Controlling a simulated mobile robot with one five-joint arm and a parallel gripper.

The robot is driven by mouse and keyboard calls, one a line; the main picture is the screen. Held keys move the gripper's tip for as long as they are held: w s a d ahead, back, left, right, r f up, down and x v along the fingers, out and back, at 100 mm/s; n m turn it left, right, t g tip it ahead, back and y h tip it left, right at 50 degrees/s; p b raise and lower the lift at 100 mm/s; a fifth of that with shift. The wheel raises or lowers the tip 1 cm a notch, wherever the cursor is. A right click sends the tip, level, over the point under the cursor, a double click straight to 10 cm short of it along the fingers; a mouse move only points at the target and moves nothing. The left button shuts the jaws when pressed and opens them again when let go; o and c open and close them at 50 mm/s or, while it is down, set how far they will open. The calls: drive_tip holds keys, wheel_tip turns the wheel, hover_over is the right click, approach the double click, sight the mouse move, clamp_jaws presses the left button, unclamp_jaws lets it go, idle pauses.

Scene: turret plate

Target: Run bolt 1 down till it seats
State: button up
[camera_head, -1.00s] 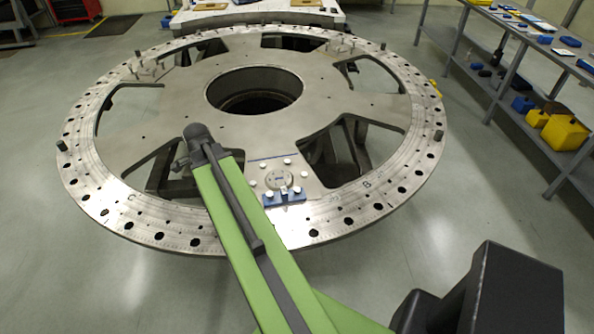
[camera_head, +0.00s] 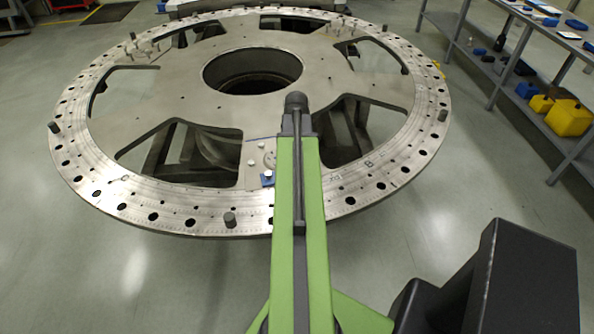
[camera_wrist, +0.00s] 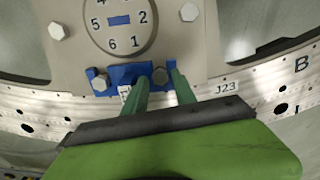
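In the wrist view, the grey plate (camera_wrist: 85,12) carries a round numbered dial (camera_wrist: 119,20). Hex bolt heads stand on it at the left (camera_wrist: 57,31) and the right (camera_wrist: 190,12). Which bolt is number 1 cannot be read. In the head view, my arm hides the gripper and most of the blue block (camera_head: 267,179).
The large steel ring (camera_head: 120,205) with dark holes and short upright pegs (camera_head: 230,219) surrounds the work spot. Wide openings flank the plate. A shelf (camera_head: 520,110) with yellow and blue boxes stands at the right. The floor in front is clear.

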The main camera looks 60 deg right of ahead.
drive_tip(key=shift+f+n+p, duration=0.45)
drive_tip(key=shift+n, duration=0.15)
drive_tip(key=n, duration=0.6)
drive_tip(key=shift+r, duration=0.1)
drive_tip(key=n, duration=1)
drive_tip(key=shift+n, duration=0.3)
drive_tip(key=n, duration=1.8)
